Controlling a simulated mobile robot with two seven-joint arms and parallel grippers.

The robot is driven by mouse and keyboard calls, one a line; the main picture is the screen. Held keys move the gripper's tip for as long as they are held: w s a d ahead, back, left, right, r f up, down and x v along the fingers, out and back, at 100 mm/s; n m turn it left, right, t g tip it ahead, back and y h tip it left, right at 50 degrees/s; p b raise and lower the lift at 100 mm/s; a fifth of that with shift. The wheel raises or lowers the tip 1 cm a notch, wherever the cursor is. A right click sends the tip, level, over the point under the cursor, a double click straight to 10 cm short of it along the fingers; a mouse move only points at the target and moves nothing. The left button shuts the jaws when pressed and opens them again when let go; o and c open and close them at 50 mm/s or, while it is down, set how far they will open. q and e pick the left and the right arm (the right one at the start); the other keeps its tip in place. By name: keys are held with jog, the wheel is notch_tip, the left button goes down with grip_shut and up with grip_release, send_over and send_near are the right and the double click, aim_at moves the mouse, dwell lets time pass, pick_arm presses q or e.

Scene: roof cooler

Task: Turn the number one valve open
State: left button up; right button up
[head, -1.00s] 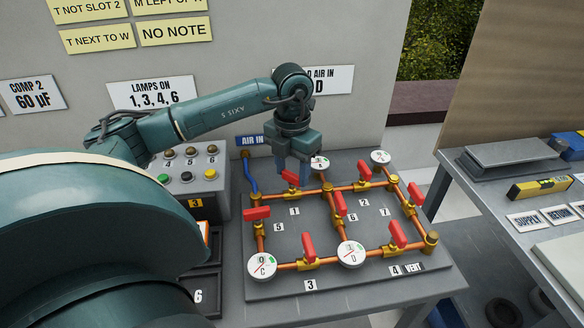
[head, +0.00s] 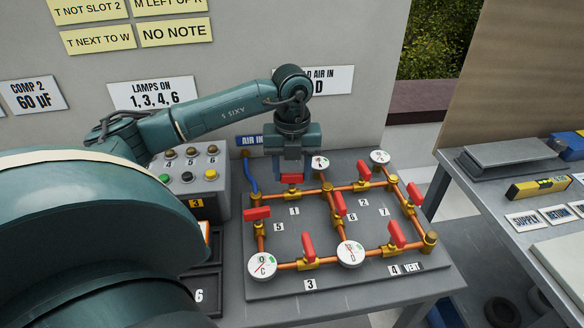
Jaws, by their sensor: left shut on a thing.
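The number one valve has a red handle (head: 292,178) on the top pipe run, above the label 1 (head: 294,211) on the grey board. Its handle lies roughly left to right in the head view, about in line with the pipe. The fingers partly hide the handle. My right gripper is not in view.
Other red-handled valves stand close by: number two (head: 364,172), five (head: 257,213) and six (head: 338,206). White gauges (head: 320,162) rise from the pipe joints.

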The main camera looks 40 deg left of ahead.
aim_at(292, 174)
pick_arm(q)
jog(key=shift+r, duration=0.1)
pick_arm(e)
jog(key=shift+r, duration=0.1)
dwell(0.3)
pick_arm(q)
jog(key=o, duration=1)
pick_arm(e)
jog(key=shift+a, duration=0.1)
pick_arm(q)
notch_tip(292, 174, up, 13)
jog(key=p, duration=0.1)
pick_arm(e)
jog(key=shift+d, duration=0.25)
